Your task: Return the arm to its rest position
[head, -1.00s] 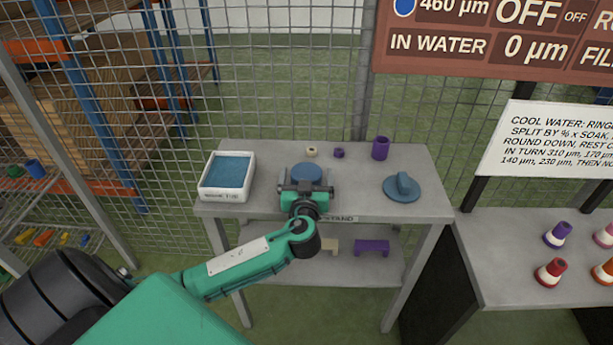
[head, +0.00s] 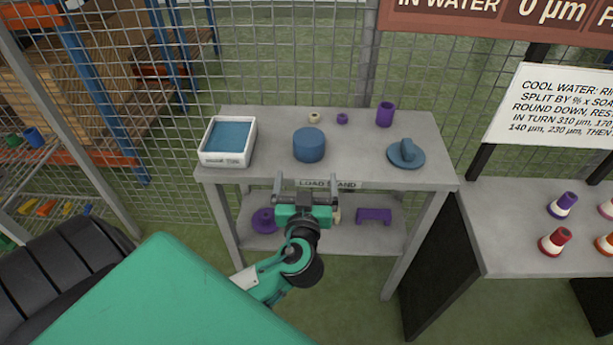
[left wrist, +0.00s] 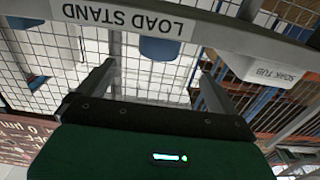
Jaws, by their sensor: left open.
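My left gripper (head: 306,188) is open and empty in front of the load stand (head: 360,172), close to its front edge. Its two fingers are spread wide, and they also show in the left wrist view (left wrist: 155,75) with nothing between them. A blue cylinder (head: 309,146) stands on the stand top just beyond the gripper, apart from it. My left arm comes up from the bottom of the head view. My right gripper is in neither view.
On the stand top are a white soak tub (head: 206,153) with blue inside, a blue knobbed lid (head: 406,153), a purple cylinder (head: 385,114) and two small rings. The lower shelf holds purple parts (head: 374,215). A table (head: 530,235) with cones stands right.

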